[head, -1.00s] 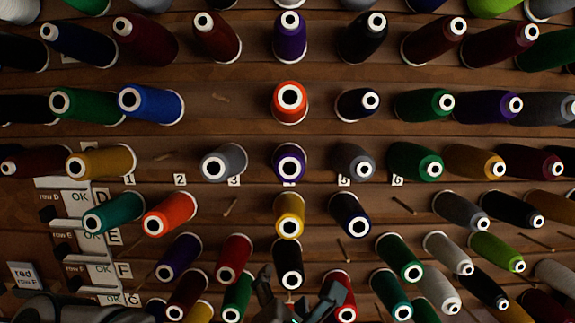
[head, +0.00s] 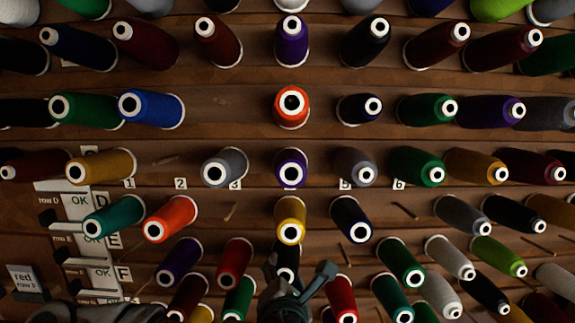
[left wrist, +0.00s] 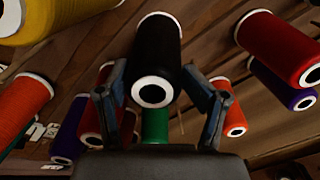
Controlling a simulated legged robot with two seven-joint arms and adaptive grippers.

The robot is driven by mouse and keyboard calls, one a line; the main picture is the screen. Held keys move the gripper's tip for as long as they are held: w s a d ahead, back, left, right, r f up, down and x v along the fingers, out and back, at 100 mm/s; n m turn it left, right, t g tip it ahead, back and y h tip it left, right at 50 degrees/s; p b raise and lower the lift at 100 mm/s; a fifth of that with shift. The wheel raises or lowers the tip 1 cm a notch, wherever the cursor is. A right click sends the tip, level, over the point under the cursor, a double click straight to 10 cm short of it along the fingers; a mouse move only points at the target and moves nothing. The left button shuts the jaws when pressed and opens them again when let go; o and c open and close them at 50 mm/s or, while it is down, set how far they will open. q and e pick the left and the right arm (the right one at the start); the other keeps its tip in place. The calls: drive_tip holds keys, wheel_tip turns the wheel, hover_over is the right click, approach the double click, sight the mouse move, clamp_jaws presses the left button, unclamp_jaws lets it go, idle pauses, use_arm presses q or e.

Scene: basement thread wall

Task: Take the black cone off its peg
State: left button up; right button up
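A black cone (left wrist: 155,45) with a white-ringed end sits in the middle of the left wrist view, between the two fingers of my left gripper (left wrist: 152,78). The fingers are spread on either side of it, with a small gap showing on each side, so the gripper is open. In the head view this black cone (head: 287,247) is at lower centre, below a yellow cone. My left gripper (head: 298,274) covers its lower part there. Its peg is hidden. My right gripper is not in view.
Many cones crowd the wooden wall. A yellow cone (head: 291,220) is just above, a red cone (head: 234,262) to the left and another red cone (head: 341,297) to the lower right. A green cone (left wrist: 154,125) shows below between the fingers. Some pegs are bare.

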use_arm(q)
drive_tip(key=shift+s, duration=0.15)
drive_tip(key=c, duration=0.4)
drive_tip(key=shift+o, duration=0.2)
drive_tip(key=shift+s+d+r, duration=0.1)
drive_tip(key=shift+s+d, duration=0.05)
drive_tip(key=shift+d, duration=0.4)
drive_tip(key=shift+s+d, duration=0.25)
drive_tip(key=shift+s, duration=0.2)
drive_tip(key=shift+s+r+p, duration=0.15)
drive_tip(key=shift+s+p, duration=0.15)
drive_tip(key=shift+s, duration=0.05)
drive_tip(key=p+v, duration=0.1)
drive_tip(key=v, duration=0.8)
drive_tip(key=shift+s+a, duration=0.2)
drive_tip(key=shift+a, duration=0.1)
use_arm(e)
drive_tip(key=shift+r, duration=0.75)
